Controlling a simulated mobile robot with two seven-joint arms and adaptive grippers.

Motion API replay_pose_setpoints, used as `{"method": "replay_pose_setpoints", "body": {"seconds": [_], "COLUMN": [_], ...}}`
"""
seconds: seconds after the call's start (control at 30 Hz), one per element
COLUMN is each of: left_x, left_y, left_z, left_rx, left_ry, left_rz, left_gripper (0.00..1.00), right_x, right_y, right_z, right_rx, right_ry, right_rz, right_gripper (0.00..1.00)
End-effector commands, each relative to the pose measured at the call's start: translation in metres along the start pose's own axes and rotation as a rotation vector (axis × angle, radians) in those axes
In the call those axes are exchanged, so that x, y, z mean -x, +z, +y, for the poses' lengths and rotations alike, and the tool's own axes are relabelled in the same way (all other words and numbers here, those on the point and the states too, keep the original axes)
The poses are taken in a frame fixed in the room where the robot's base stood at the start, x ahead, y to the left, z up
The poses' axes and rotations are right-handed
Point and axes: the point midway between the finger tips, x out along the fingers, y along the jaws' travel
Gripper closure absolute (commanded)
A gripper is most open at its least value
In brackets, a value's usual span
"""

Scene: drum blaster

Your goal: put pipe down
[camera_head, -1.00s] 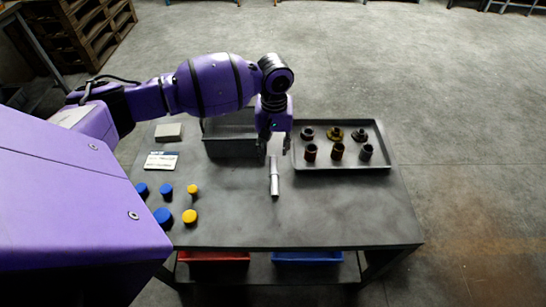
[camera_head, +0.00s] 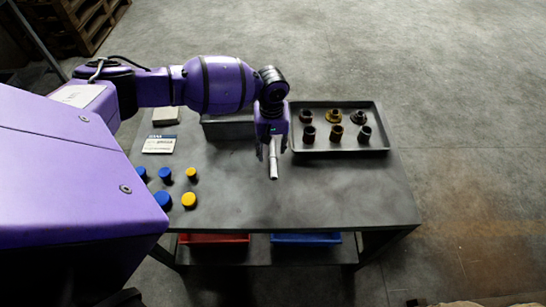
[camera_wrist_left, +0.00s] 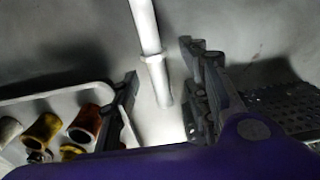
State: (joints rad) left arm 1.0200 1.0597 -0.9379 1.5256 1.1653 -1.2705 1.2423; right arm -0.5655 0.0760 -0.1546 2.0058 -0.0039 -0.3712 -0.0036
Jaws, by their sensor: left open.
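The pipe (camera_head: 274,168) is a slim light-grey tube with a wider collar near its far end. It is over the middle of the grey work table (camera_head: 330,200), pointing toward the front edge. My left gripper (camera_head: 272,153) points down at the pipe's far end, one finger on each side. In the left wrist view the pipe (camera_wrist_left: 147,32) runs between the spread fingers of the left gripper (camera_wrist_left: 160,75), with gaps visible beside it. I cannot tell whether the pipe touches the table. My right gripper is not in view.
A grey tray (camera_head: 378,150) with several dark and brass fittings is right of the gripper. A grey bin (camera_head: 228,128) is behind left. Blue and yellow caps (camera_head: 189,200) and a label card (camera_head: 159,144) are at left. The table's front right is clear.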

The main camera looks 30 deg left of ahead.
Motion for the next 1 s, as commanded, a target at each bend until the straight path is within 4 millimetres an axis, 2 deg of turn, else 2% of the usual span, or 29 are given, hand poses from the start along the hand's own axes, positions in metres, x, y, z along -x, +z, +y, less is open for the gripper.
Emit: {"method": "replay_pose_setpoints", "body": {"seconds": [0.1,0.37,0.7,1.0], "left_x": [-0.0128,-0.0144,-0.0142,-0.013], "left_y": [0.0003,-0.0002,-0.0001,-0.0004], "left_z": [0.0009,0.0011,0.001,0.0011], "left_rx": [0.0,-0.001,-0.001,-0.001], "left_ry": [0.0,0.002,0.001,0.002], "left_rz": [-0.001,0.001,0.0,0.001], "left_gripper": [0.57,0.57,1.0,1.0], "right_x": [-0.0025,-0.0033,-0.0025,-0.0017], "right_y": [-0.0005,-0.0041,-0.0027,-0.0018], "right_z": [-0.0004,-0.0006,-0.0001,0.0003], "right_rx": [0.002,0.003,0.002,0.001], "right_ry": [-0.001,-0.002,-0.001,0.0], "right_rz": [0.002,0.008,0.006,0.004], "right_gripper": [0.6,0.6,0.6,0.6]}}
